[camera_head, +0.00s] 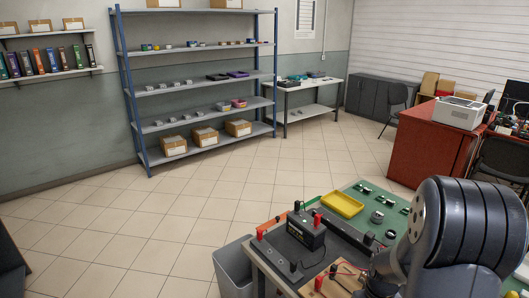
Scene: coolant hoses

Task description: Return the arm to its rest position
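My arm (465,232) fills the lower right of the head view, with a large dark ribbed joint and a grey link close to the camera. It hangs over the near right part of the work table (255,262). A dark part at the lower left of the grey link may belong to my gripper, but its fingers cannot be made out. I cannot tell whether it is open or shut, or whether it holds anything. The arm hides part of the table behind it.
On the table are a black box with red caps (306,230), a yellow tray (343,205) and a green mat (362,188). A grey bin (233,268) stands at its left. A blue-framed shelf (200,88) and red desk (425,145) stand farther back. Tiled floor between is clear.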

